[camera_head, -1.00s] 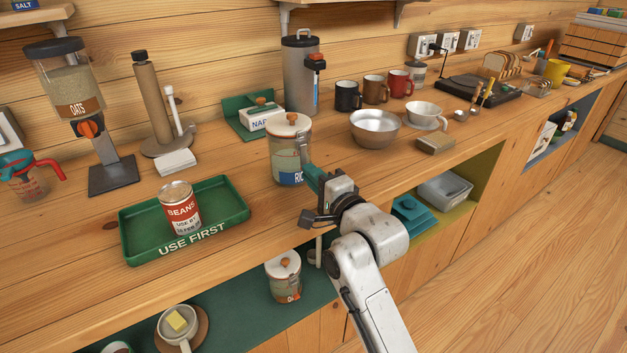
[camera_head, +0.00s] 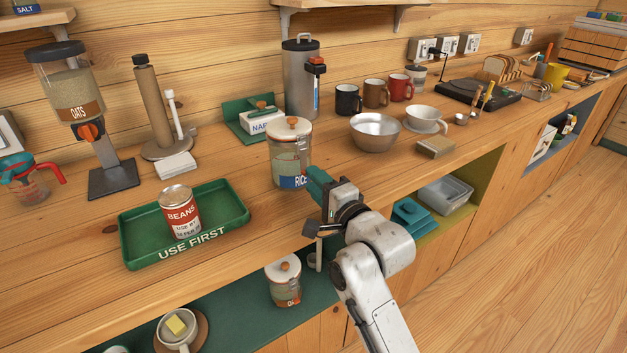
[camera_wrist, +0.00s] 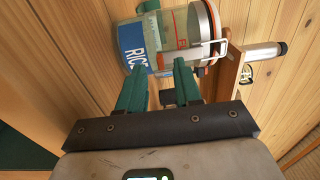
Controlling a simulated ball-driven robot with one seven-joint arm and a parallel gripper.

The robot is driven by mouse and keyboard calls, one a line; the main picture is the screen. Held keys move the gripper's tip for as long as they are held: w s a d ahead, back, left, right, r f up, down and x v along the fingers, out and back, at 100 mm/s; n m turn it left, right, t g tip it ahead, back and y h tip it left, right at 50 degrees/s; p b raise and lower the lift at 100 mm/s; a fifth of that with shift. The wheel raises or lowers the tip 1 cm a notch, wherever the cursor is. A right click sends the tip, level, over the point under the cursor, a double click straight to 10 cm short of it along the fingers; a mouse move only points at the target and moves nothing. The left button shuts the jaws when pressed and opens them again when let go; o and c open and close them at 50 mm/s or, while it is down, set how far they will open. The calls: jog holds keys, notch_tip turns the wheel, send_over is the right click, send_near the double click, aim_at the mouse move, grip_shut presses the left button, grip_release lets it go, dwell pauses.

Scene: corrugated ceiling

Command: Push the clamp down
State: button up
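The rice jar (camera_head: 290,158) stands upright on the counter, with a white lid and orange knob on top. In the wrist view the jar (camera_wrist: 172,28) appears sideways, with its blue RICE label and orange seal. Its pale metal clamp (camera_wrist: 203,52) juts out from the jar's side near the seal. My gripper (camera_wrist: 160,80) is open, its two green fingers apart with nothing seen held between them. The fingers are beside the jar's front; contact is unclear. In the head view my gripper (camera_head: 314,178) is at the jar's lower right, and the clamp cannot be made out.
A green tray (camera_head: 133,238) with a beans can (camera_head: 178,212) stands to the left. A napkin box (camera_head: 262,122) and a metal canister (camera_head: 300,90) are behind the jar. A metal bowl (camera_head: 375,132) is to its right. Another jar (camera_head: 284,282) sits on the shelf below.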

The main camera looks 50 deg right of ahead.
jog(key=v, duration=0.9)
jog(key=shift+s+b, duration=0.2)
jog(key=shift+b, duration=0.1)
jog(key=s+a+f+n+g+y+p, duration=0.2)
jog(key=a+f+n+g, duration=0.15)
jog(key=f+n, duration=0.2)
jog(key=s+a+f+n+g+y+p, duration=0.1)
jog(key=s+a+f+n+g+y, duration=0.2)
jog(key=f, duration=0.4)
jog(key=s+a+f+n+g+p, duration=0.1)
jog(key=s+a+f+n+g, duration=0.2)
jog(key=s+f+n+g, duration=0.1)
jog(key=s+a+f+n+g+p, duration=0.2)
jog(key=s+a+f+n+g, duration=0.1)
jog(key=s+n+g, duration=0.3)
jog(key=s+f+n, duration=0.1)
jog(key=s+n, duration=0.1)
jog(key=s, duration=0.1)
jog(key=shift+s+f, duration=0.2)
jog(key=shift+n, duration=0.25)
